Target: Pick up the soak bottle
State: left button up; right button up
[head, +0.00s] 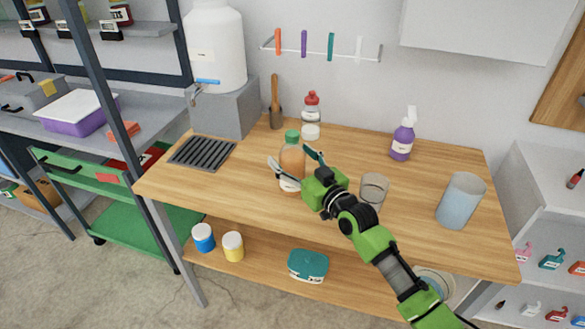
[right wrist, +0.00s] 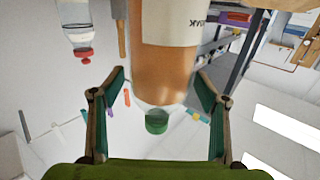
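The soak bottle (head: 292,158) stands upright on the wooden bench, with an amber body, a green cap and a pale label. In the right wrist view the bottle (right wrist: 165,75) appears upside down, with part of its label lettering readable as "AK". My right gripper (head: 288,154) is open around the bottle, one finger on each side. In the right wrist view the gripper (right wrist: 160,75) shows gaps between both fingers and the bottle, so it is not clamped. The lower bottle is partly covered by a finger in the head view. My left gripper is not in view.
Close behind stands a clear bottle with a red cap (head: 311,105). A glass (head: 373,189) is right of my gripper, with a larger tumbler (head: 460,200) farther right. A purple spray bottle (head: 402,140) stands at the back. The bench (head: 230,190) is clear at front left.

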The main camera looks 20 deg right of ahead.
jog(key=c, duration=1.2)
jog(key=shift+r, duration=0.1)
jog(key=c, duration=0.4)
jog(key=shift+o, duration=0.2)
